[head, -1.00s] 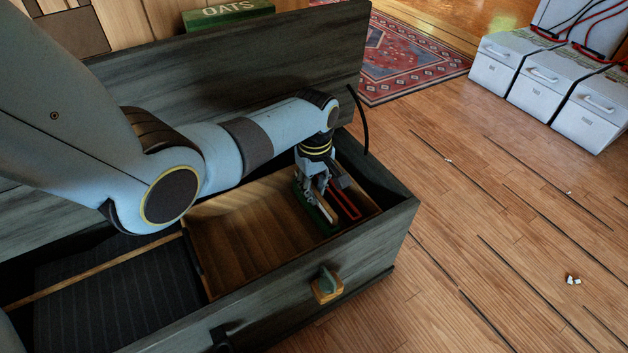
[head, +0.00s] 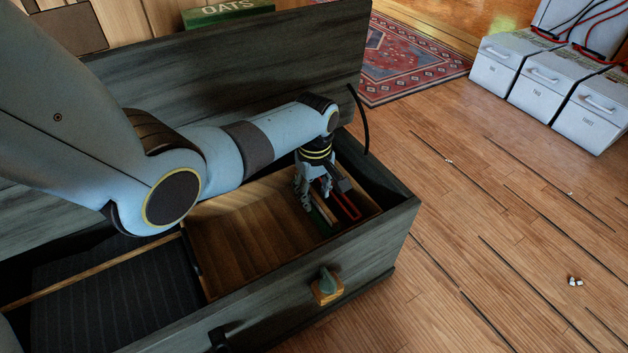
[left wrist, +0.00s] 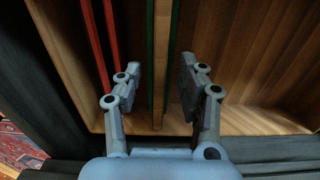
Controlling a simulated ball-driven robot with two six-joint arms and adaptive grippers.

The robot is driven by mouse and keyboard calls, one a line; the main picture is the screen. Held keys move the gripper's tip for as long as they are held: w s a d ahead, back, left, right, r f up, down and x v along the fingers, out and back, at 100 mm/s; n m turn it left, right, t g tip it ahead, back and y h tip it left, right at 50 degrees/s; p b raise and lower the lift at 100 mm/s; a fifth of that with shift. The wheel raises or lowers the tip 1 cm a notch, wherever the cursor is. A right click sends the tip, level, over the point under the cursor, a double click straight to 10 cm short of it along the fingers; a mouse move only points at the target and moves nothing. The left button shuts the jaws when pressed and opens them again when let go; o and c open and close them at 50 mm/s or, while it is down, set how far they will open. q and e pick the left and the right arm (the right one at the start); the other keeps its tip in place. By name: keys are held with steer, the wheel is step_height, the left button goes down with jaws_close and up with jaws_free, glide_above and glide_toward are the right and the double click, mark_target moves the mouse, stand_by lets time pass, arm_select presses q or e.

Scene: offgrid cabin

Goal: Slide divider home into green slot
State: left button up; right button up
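The wooden divider (left wrist: 161,60) stands on edge between the two green rails of the green slot (left wrist: 151,45) in the left wrist view. My left gripper (left wrist: 160,82) is open, with one finger on each side of the divider and a visible gap to it. In the head view my left gripper (head: 316,200) is down inside the chest at the right end of the wooden compartment, and the green slot (head: 319,216) is mostly hidden by its fingers. I cannot tell whether the divider is fully seated. My right gripper is not in view.
A red slot (head: 346,205) lies just right of the green one. The chest's front wall (head: 375,240) and raised lid (head: 230,75) are close around my arm. A dark ribbed compartment (head: 115,295) is at left. A green oats box (head: 228,12) stands behind.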

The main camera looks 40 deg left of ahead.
mark_target(314, 195)
arm_select(q)
step_height(314, 195, up, 12)
stand_by(0.5)
steer(key=shift+s, duration=0.1)
stand_by(0.6)
